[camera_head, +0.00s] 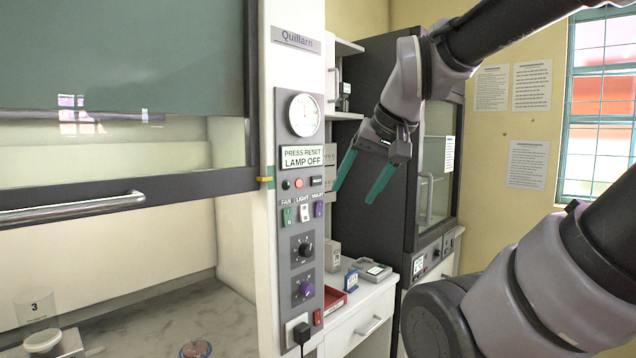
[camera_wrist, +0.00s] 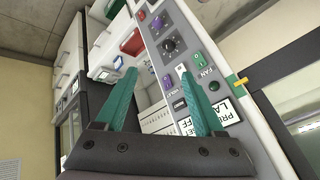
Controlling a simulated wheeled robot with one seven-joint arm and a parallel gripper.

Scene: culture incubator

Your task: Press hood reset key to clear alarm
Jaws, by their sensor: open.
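The hood's grey control panel (camera_head: 302,240) is on the front post. Its display (camera_head: 302,156) reads "PRESS RESET" and "LAMP OFF". Below the display are a green lamp (camera_head: 286,184), a red lamp (camera_head: 299,183) and the small black reset key (camera_head: 317,181). My gripper (camera_head: 355,195) is open and empty, to the right of the panel and apart from it. In the wrist view, its two green fingers (camera_wrist: 158,73) point past the panel, with one finger covering part of it. A small dark key, seemingly the reset key (camera_wrist: 179,103), shows between the fingers.
Below are fan (camera_head: 287,216), light (camera_head: 304,213) and violet (camera_head: 318,209) switches, close to the key, and two knobs. The hood sash handle (camera_head: 75,209) sticks out at left. A dark incubator cabinet (camera_head: 370,150) and a side counter (camera_head: 360,300) stand behind my gripper.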

